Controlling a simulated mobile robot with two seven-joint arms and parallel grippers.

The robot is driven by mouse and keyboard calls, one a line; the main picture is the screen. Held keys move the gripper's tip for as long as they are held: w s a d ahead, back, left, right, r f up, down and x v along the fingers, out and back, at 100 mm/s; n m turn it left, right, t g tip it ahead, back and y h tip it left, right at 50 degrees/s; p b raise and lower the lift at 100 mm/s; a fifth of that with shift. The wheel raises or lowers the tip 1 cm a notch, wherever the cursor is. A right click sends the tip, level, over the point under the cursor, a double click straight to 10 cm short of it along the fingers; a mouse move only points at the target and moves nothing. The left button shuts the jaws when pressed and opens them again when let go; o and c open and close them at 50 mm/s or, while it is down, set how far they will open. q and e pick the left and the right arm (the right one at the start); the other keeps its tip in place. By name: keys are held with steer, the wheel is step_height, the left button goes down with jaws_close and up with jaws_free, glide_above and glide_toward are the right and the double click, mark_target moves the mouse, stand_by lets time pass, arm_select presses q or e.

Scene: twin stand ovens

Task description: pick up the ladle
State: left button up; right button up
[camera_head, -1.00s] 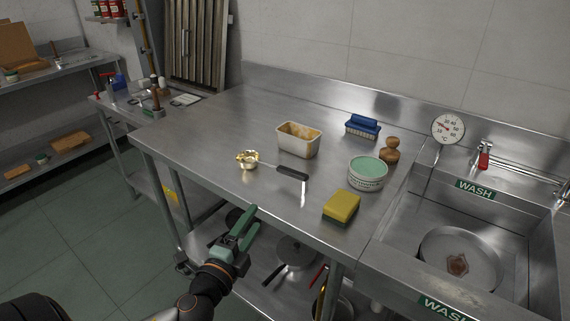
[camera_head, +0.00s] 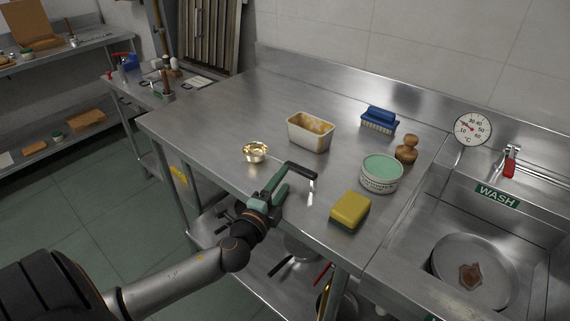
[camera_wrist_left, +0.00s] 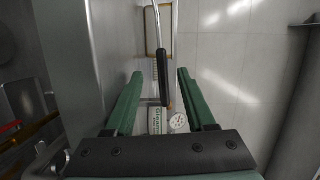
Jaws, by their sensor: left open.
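The ladle lies on the steel worktop, with a brass bowl (camera_head: 255,152) at its left end and a black handle (camera_head: 302,169) bent down at its right end. In the left wrist view the black handle (camera_wrist_left: 162,72) appears between the two green fingers, with the thin shaft running up from it. My left gripper (camera_head: 279,183) is open and empty at the worktop's front edge, close to the handle. Its fingers partly overlap the handle area in the head view. I cannot tell whether they touch the handle. My right gripper is not in view.
A loaf tin (camera_head: 311,133) stands behind the ladle. A yellow sponge (camera_head: 350,211), a green-topped tub (camera_head: 381,172), a wooden stamp-like piece (camera_head: 406,150) and a blue brush (camera_head: 379,120) are to the right. A sink (camera_head: 400,235) is further right. The worktop's left part is clear.

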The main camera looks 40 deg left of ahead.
mark_target(291, 170)
arm_select(q)
steer(key=shift+w+a+r+p, duration=0.1)
steer(key=shift+w+a+p, duration=0.15)
steer(key=shift+w, duration=1.15)
steer(key=shift+w+a+p, duration=0.15)
steer(key=shift+w+a, duration=0.05)
steer(key=shift+w, duration=1.2)
jaws_close()
